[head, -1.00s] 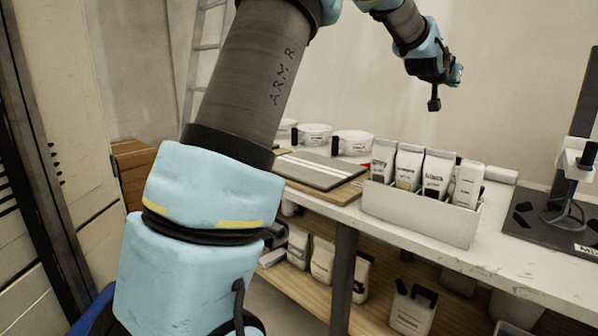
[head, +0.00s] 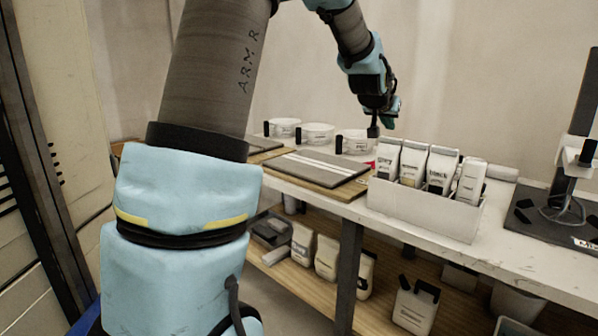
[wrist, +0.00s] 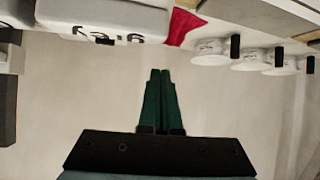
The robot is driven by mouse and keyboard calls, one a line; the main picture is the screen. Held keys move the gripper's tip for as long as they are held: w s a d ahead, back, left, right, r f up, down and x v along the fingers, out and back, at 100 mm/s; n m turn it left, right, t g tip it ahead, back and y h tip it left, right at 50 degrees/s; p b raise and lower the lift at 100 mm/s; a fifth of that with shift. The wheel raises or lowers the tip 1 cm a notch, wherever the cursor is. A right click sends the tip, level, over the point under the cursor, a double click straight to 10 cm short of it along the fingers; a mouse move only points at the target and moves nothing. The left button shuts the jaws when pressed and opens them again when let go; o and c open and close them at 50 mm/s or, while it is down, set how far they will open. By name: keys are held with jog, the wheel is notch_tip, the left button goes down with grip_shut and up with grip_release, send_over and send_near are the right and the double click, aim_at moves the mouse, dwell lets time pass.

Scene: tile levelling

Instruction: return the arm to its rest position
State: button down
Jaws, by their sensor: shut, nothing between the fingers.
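My arm rises from the left of the head view and bends over the bench. My gripper (head: 392,113) is above the bench, behind the white box of bags and near the rightmost tub. In the wrist view my gripper (wrist: 160,72) shows two dark green fingers side by side and closed, with nothing between them.
The white box (head: 420,212) holds several bags. Round tubs (head: 316,134) stand at the back left, behind a grey tile (head: 318,168) on a board. A red piece (wrist: 184,27) lies between bags and tubs. A dark stand (head: 560,215) is at right. The bench shelf holds more bags.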

jog(key=s+a+f+n+g+y, duration=0.2)
jog(key=s+a+f, duration=0.35)
jog(key=a, duration=0.45)
jog(key=s+a+f+n+g+y, duration=0.1)
jog(key=s+a+f+y, duration=0.1)
jog(key=s+a+f, duration=0.5)
jog(key=s+a+f+n+g+y, duration=0.2)
jog(key=s+a+f+n+g, duration=0.3)
jog(key=s+a, duration=0.8)
notch_tip(320, 180, down, 12)
jog(key=m+b, duration=0.3)
jog(key=b, duration=0.8)
notch_tip(320, 180, up, 25)
jog(key=p, duration=2.5)
jog(key=shift+s+p, duration=0.3)
jog(key=shift+s, duration=0.1)
jog(key=shift+a, duration=0.1)
